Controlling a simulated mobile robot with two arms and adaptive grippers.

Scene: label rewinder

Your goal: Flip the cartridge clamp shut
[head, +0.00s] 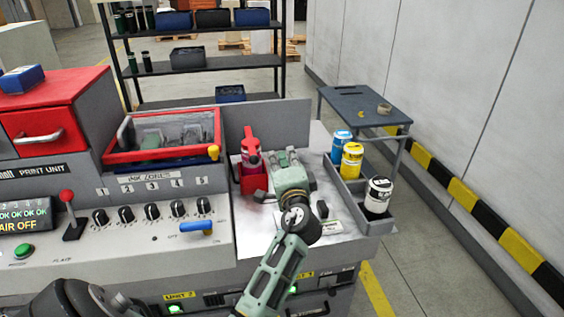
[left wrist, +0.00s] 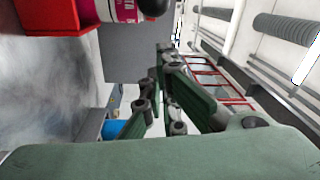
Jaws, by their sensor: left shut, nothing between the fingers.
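A red holder (head: 253,182) stands on the grey deck right of the ink zones, with a magenta cartridge (head: 252,160) upright in it. A red piece that looks like the clamp (head: 249,134) shows at the cartridge's top; its exact position is hard to tell. My left gripper (head: 290,158) is just right of the holder, apart from it, shut and empty. In the left wrist view, the red holder (left wrist: 48,18) and the cartridge (left wrist: 118,10) are cut off at the top edge. My right gripper is out of view.
Blue (head: 342,145), yellow (head: 351,161) and white (head: 378,194) bottles stand in a grey side tray right of my left arm. The red-framed ink tray (head: 160,139) lies to the left. A dark grey table (head: 365,106) stands behind.

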